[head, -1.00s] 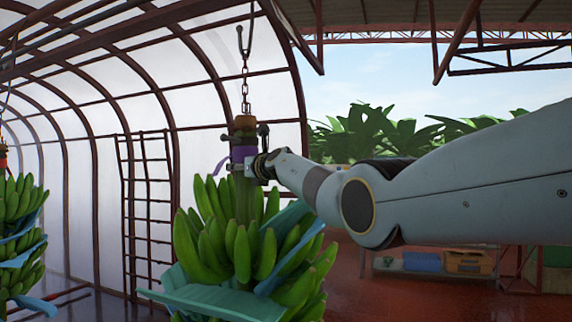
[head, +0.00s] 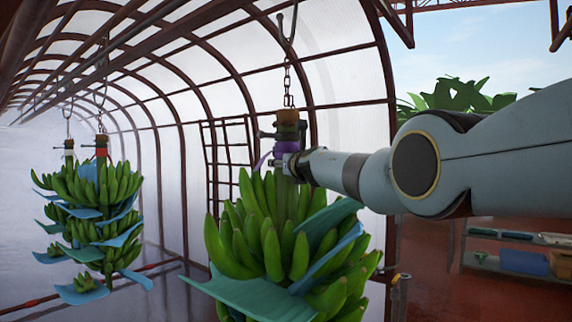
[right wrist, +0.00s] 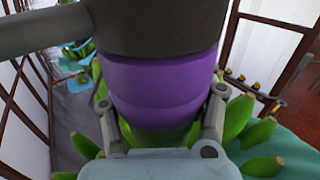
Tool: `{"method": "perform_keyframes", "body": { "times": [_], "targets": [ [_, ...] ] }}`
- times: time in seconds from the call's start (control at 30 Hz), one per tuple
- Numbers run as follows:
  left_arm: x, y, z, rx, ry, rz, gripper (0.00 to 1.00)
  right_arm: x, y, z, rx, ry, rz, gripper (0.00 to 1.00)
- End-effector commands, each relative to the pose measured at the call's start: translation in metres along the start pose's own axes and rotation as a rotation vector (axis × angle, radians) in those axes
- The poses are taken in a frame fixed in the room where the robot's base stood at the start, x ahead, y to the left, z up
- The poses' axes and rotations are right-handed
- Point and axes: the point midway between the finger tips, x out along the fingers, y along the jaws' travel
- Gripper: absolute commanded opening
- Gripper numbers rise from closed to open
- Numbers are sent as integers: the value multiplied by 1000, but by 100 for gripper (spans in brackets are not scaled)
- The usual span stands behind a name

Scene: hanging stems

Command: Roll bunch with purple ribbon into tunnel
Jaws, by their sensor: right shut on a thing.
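The banana bunch with the purple ribbon (head: 286,148) hangs upright from a chain and hook in the middle of the head view, green hands with blue-green sheets (head: 243,296) between them. My right gripper (head: 283,163) is shut on its stem at the ribbon, just above the top bananas. In the right wrist view the purple ribbon (right wrist: 160,85) wraps the stem, with one finger on each side. The tunnel (head: 190,75) is an arched frame with pale translucent panels, stretching away to the left. My left gripper is not in view.
Other hanging bunches (head: 95,200) are farther in at the left, one with a red ribbon (head: 101,152). A ladder-like rack (head: 228,160) stands by the tunnel wall. A shelf with bins (head: 520,258) stands at the right. An overhead rail runs along the upper left.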

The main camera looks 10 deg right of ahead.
Motion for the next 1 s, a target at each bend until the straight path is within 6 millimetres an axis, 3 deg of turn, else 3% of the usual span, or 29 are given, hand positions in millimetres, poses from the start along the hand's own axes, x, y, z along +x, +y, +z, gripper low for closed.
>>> {"method": "perform_keyframes", "body": {
  "times": [0.03, 0.77, 0.8, 1.0],
  "targets": [
    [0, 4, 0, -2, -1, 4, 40, 0, 10, -10, 2, 16, 15, 0],
    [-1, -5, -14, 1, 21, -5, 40, 0, 14, -7, 10, 12, 15, 0],
    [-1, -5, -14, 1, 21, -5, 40, 0, 14, -7, 9, 12, 15, 39],
    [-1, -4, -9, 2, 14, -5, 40, 0, 13, -6, 8, 10, 14, 65]
  ]
}}
